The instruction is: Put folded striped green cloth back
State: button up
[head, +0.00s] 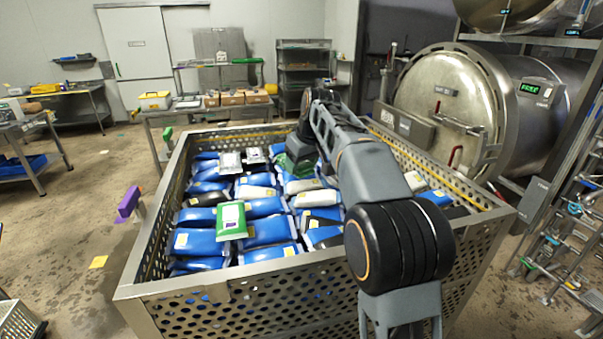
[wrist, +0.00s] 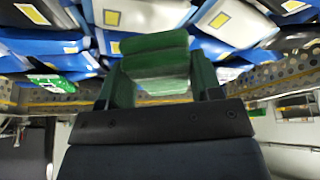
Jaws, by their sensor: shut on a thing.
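The folded striped green cloth (wrist: 155,62) is between the two green fingers of my gripper (wrist: 162,78) in the wrist view. It shows a dark green band and a paler green-white part. My gripper is shut on it. In the head view my gripper (head: 298,157) is low over the far middle of the perforated metal basket (head: 262,305), close to the packs. There the cloth cannot be told apart from the dark green fingers.
Many blue, white and black packs (head: 268,231) fill the basket, with a green and white pack (head: 231,221) on top. A round autoclave door (head: 445,105) stands to the right. A table (head: 213,108) with trays stands behind. Floor at left is mostly clear.

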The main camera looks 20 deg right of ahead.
aim_at(301, 185)
jog(key=shift+w+d+f, duration=0.1)
jog(key=shift+w+f, duration=0.15)
jog(key=shift+f, duration=0.1)
jog(key=shift+w+d+f, duration=0.1)
jog(key=shift+w+f, duration=0.05)
jog(key=shift+f, duration=0.45)
jog(key=shift+w+f, duration=0.1)
jog(key=shift+f, duration=0.45)
jog(key=shift+f+p, duration=0.3)
jog(key=shift+f, duration=0.35)
jog(key=shift+f, duration=0.2)
jog(key=o, duration=0.8)
jog(key=shift+r, duration=0.1)
jog(key=v, duration=1.2)
jog(key=shift+r, duration=0.15)
